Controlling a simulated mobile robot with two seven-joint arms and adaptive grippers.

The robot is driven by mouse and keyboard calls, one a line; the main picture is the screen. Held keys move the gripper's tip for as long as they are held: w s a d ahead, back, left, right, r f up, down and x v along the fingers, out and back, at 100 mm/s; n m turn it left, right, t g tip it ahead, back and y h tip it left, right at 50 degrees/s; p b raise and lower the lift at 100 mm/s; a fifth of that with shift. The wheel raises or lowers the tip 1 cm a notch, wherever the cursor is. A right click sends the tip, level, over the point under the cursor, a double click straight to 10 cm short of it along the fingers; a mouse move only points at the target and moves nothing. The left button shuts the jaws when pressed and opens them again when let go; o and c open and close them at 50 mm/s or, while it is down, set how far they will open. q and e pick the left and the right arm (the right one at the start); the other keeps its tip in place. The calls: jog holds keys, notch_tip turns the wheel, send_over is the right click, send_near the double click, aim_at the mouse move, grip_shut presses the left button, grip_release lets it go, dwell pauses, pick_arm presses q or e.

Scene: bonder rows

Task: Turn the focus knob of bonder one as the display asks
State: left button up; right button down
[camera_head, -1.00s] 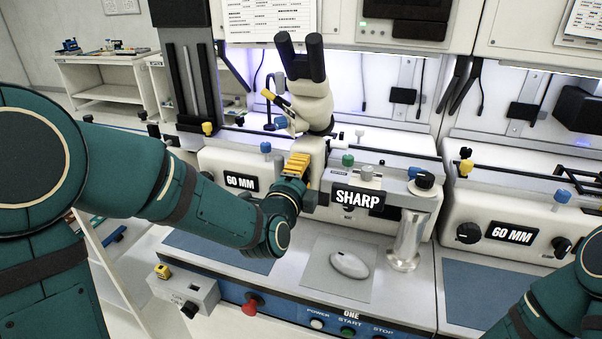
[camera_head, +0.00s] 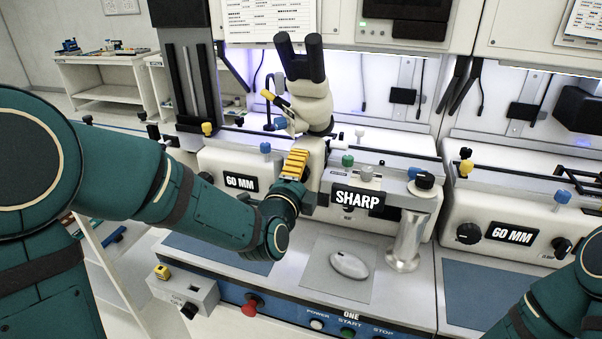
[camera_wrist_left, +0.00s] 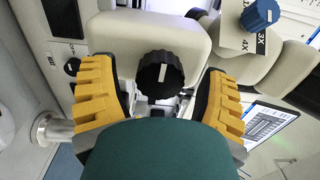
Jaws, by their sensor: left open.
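The display (camera_head: 357,199) on the bonder marked ONE reads SHARP. My left gripper (camera_head: 296,165) is at the microscope (camera_head: 312,100) of that bonder, just left of the display. In the left wrist view a black ribbed focus knob (camera_wrist_left: 161,80) with a white mark lies between the yellow fingers of my left gripper (camera_wrist_left: 160,74). The fingers are open, with a visible gap on both sides of the knob. The white mark runs nearly up and down in that view. In the head view the gripper hides this knob. My right gripper is out of view; only part of that arm shows.
A blue knob (camera_wrist_left: 259,15) is at upper right in the wrist view. A white mouse (camera_head: 348,264) lies on a grey pad below the display. A silver post (camera_head: 406,241) stands to its right. A red knob (camera_head: 252,304) is on the front panel.

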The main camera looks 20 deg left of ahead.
pick_arm(q)
jog(key=s, duration=0.7)
jog(key=shift+s+a, duration=0.1)
jog(key=shift+a, duration=0.05)
